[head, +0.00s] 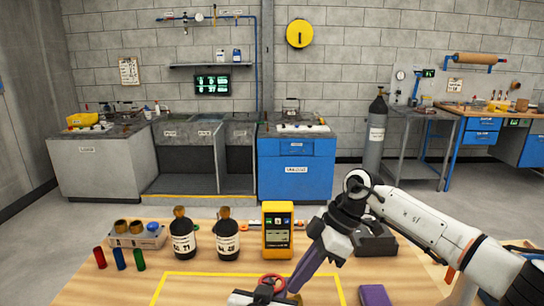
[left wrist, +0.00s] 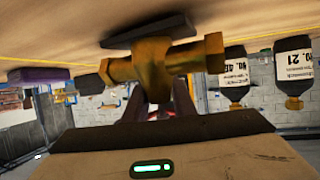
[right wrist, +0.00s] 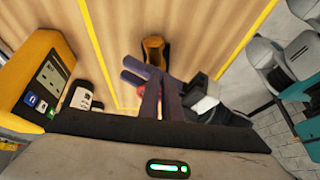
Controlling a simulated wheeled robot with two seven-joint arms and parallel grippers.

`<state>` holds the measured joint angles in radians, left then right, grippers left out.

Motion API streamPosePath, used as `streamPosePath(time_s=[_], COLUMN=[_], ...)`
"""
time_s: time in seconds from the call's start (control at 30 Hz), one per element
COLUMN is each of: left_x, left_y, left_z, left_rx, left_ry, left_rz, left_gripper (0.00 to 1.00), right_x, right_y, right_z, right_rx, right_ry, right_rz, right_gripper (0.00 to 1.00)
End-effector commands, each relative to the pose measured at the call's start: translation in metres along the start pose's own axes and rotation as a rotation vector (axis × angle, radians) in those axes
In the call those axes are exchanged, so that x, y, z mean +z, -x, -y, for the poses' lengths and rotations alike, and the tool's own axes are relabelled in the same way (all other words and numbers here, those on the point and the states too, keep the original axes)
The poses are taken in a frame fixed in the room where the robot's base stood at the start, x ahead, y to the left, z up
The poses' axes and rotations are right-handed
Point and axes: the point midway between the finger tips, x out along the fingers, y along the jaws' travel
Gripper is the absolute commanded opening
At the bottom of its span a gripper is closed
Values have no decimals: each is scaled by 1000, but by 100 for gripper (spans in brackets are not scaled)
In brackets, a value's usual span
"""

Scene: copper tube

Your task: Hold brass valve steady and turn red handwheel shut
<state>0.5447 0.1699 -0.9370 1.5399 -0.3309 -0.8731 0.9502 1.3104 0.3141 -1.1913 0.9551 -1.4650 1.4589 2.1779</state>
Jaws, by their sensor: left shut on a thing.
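The brass valve (left wrist: 155,64) fills the upper middle of the left wrist view, with its hex ends sticking out to both sides. My left gripper (left wrist: 160,108) is shut on its middle. In the right wrist view a brass end (right wrist: 153,48) shows beyond the fingers. The red handwheel (head: 272,279) is at the bottom of the head view, partly covered by the grippers; a bit of red (right wrist: 140,91) shows among the fingers in the right wrist view. My right gripper (head: 292,287) reaches down beside the handwheel; its jaw opening and any contact are unclear.
A yellow meter (head: 277,229), two dark bottles (head: 183,235) and a tray of fittings (head: 136,235) stand along the back of the wooden table. Coloured cylinders (head: 119,258) stand at left. A purple block (head: 374,295) lies at right. The yellow-taped area's left part is clear.

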Motion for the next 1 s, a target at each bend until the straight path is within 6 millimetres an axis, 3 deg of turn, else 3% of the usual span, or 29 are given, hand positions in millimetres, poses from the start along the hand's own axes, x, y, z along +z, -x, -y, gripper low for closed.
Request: streamPosePath(time_s=[0.03, 1.0], left_x=[-3, -3], left_y=[1, 2], left_z=[-8, -9], left_rx=[16, 19], left_ry=[-1, -1], left_rz=[-7, -7], left_gripper=[0, 0], right_x=[-10, -11], right_y=[-3, -2], right_z=[7, 14], right_rx=[-13, -9], right_ry=[17, 18], right_rz=[-16, -19], right_gripper=[0, 0])
